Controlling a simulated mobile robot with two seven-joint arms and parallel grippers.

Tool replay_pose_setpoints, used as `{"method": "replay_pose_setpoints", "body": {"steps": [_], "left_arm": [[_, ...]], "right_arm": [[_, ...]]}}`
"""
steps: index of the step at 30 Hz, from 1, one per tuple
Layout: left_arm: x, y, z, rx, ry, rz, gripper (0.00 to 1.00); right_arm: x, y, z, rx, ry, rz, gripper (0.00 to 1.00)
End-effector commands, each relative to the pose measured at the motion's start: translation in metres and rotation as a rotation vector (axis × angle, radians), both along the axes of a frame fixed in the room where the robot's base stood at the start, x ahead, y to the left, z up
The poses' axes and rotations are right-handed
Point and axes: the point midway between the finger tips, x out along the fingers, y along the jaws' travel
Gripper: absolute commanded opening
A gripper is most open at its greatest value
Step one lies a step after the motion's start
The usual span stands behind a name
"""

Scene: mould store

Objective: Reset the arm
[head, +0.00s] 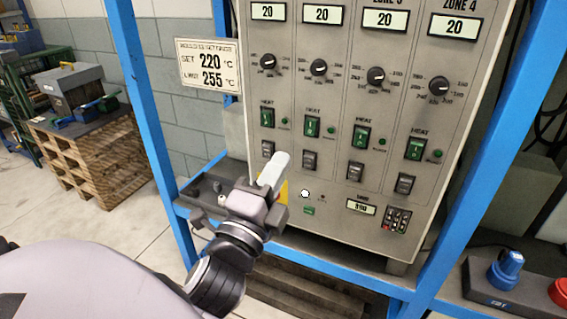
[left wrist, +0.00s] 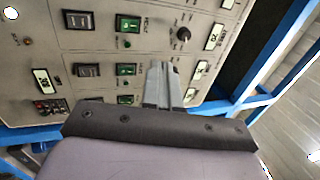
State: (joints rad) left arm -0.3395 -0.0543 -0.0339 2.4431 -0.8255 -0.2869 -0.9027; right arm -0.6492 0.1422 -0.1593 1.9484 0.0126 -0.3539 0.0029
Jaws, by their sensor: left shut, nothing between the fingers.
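My left gripper (head: 281,160) is shut and empty. In the head view it is in front of the lower left part of a grey control panel (head: 335,140), pointing up. Whether it touches the panel I cannot tell. In the left wrist view the closed fingers (left wrist: 161,68) show against the panel (left wrist: 95,20), beside a green switch (left wrist: 126,70). The panel has several zone displays reading 20, a row of dials, green heat switches (head: 312,126) and dark rockers below. My right gripper is not in view.
Blue frame posts (head: 147,110) and a rail surround the panel. A sign (head: 208,65) reads set 220, limit 255. A box with a blue knob (head: 506,268) and a red button (head: 561,291) is at the lower right. Wooden pallets (head: 95,150) stand at left. The floor between is clear.

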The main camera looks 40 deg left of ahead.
Motion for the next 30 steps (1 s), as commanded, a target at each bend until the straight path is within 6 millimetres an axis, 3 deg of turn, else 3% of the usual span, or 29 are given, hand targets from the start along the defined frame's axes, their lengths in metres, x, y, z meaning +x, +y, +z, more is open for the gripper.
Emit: {"method": "replay_pose_setpoints", "body": {"steps": [17,20,23,26,30], "left_arm": [[-0.001,0.000,0.000,0.000,0.000,0.000,0.00],[0.001,-0.002,-0.007,-0.028,0.017,-0.018,0.00],[0.007,-0.011,-0.037,-0.158,0.083,-0.089,0.00],[0.008,-0.026,-0.092,-0.411,0.211,-0.186,0.00],[-0.014,-0.049,-0.188,-0.866,0.431,-0.246,0.00]], "right_arm": [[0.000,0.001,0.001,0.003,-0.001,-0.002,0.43],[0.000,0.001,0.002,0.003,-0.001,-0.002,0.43],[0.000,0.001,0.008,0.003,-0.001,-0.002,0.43],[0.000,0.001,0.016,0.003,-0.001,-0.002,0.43],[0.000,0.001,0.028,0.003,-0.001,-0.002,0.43]]}}
